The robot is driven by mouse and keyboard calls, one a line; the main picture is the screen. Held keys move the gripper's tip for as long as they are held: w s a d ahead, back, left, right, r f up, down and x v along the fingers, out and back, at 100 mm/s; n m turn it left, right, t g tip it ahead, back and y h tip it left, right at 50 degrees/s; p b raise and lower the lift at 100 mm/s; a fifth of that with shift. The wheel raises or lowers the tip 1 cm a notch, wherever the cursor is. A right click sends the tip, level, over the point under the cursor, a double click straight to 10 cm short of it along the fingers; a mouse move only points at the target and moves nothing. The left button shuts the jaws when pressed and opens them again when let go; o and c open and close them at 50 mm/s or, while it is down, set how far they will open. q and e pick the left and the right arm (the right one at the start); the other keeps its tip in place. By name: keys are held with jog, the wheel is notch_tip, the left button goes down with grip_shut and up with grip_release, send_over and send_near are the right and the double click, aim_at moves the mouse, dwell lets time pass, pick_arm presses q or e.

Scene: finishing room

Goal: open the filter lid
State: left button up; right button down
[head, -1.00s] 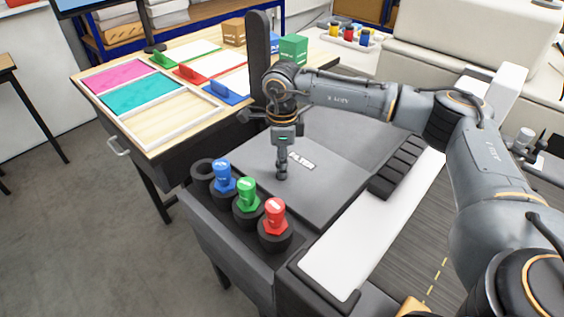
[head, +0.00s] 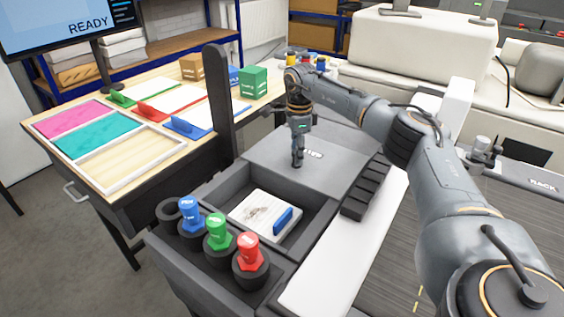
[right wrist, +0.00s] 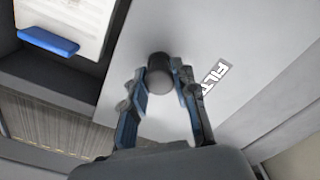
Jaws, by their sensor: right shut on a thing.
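The grey filter lid (head: 338,172) is slid back, and an open compartment (head: 318,215) shows in front of it. Inside lies a pale filter (head: 255,212) with a blue handle (head: 283,221). My right gripper (head: 297,158) points down at the lid's front part. In the right wrist view its fingers are closed around the dark round knob (right wrist: 160,76) on the lid, beside the white label (right wrist: 212,76). The blue handle also shows in the right wrist view (right wrist: 48,40). My left gripper is not in view.
Blue (head: 190,215), green (head: 217,232) and red (head: 250,252) capped pieces stand in dark rings at the front left. An upright dark post (head: 218,95) stands left of the lid. A wooden table (head: 120,165) with coloured trays is at left. A monitor (head: 65,28) reads READY.

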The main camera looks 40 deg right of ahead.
jog(key=shift+w+d, duration=0.25)
jog(key=shift+d, duration=0.55)
jog(key=c, duration=1.1)
grip_release()
jog(key=shift+c, duration=0.2)
notch_tip(320, 180, up, 12)
